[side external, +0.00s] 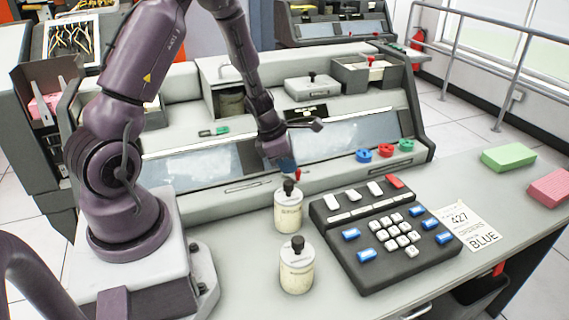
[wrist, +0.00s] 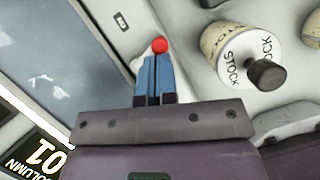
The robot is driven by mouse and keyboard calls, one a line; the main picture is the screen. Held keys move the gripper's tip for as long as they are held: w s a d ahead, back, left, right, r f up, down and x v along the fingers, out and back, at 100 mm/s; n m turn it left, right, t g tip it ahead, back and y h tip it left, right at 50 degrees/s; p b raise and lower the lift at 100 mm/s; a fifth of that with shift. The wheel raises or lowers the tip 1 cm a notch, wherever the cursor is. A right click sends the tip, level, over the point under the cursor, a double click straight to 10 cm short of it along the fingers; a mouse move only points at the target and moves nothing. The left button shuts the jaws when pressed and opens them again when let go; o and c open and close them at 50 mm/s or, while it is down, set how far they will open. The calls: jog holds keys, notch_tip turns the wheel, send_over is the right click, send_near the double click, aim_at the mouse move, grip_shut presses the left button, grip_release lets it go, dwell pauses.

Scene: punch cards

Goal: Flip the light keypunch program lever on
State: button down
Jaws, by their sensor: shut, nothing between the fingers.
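The light grey keypunch (side external: 180,120) stands behind the desk top, with a sloped glassy panel on its front. A small lever with a red knob (side external: 297,174) sits on its front ledge, and the red knob (wrist: 159,45) also shows in the wrist view. My gripper (side external: 288,166) is shut and empty, pointing down beside the lever. In the wrist view the blue fingertips (wrist: 154,60) are together, right by the red knob. I cannot tell whether they touch it. The lever's shaft is mostly hidden, so its tilt is unclear.
Two cream stock jars with black knobs, one (side external: 288,212) close to my gripper and one (side external: 296,268) nearer, stand on the desk. A black keypad (side external: 380,235) lies right of them. Blue, red and green spools (side external: 385,150) sit on the ledge at right.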

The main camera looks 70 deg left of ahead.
jog(key=shift+w+n, duration=0.1)
jog(key=shift+n, duration=0.2)
jog(key=shift+a, duration=0.1)
jog(key=shift+s+a, duration=0.25)
jog(key=shift+a, duration=0.4)
jog(key=d+v, duration=0.1)
jog(key=v, duration=0.9)
jog(key=shift+a, duration=0.2)
